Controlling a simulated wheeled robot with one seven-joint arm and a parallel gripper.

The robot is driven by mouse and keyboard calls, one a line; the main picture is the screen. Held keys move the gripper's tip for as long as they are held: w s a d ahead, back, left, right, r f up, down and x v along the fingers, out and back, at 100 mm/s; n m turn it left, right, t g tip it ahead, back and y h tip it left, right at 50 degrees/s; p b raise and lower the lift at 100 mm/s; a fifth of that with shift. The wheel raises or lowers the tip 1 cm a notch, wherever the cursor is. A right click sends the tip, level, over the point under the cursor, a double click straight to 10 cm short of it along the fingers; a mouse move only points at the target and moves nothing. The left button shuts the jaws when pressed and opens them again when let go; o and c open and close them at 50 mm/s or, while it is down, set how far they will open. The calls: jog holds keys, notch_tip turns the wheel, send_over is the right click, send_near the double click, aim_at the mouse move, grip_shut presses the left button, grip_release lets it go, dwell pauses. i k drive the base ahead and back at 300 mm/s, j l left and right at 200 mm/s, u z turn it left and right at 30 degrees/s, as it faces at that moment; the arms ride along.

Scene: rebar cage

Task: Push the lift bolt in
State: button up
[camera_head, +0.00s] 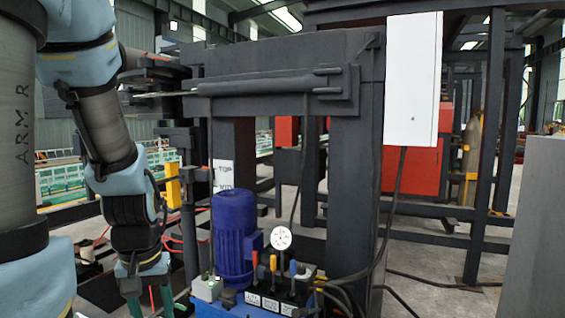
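My gripper (149,300) hangs at the bottom left, pointing down. Its two teal fingers stand apart with background showing between them, and their tips are at or past the lower picture edge. It appears empty. I cannot tell for sure which part is the lift bolt. A yellow block (173,190) sits on a dark upright post, right of my forearm and above my gripper, apart from it. Higher up, a dark horizontal cylinder (265,85) is fixed to the steel frame, with a thin bright rod (165,94) running left from it.
A blue motor (234,238) stands on a hydraulic unit with a round gauge (281,238) and coloured levers (273,268), right of my gripper. A dark frame column (352,190) and white cabinet (412,80) stand behind. A grey block (536,220) is at far right. Cables hang down.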

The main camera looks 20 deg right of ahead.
aim_at(170, 179)
jog(key=i+j+u, duration=0.25)
jog(key=i+j, duration=0.15)
jog(key=i+j+u, duration=0.3)
jog(key=i, duration=0.15)
jog(key=i+j+u, duration=0.25)
jog(key=i, duration=0.2)
jog(key=i+u, duration=0.3)
jog(key=i, duration=0.15)
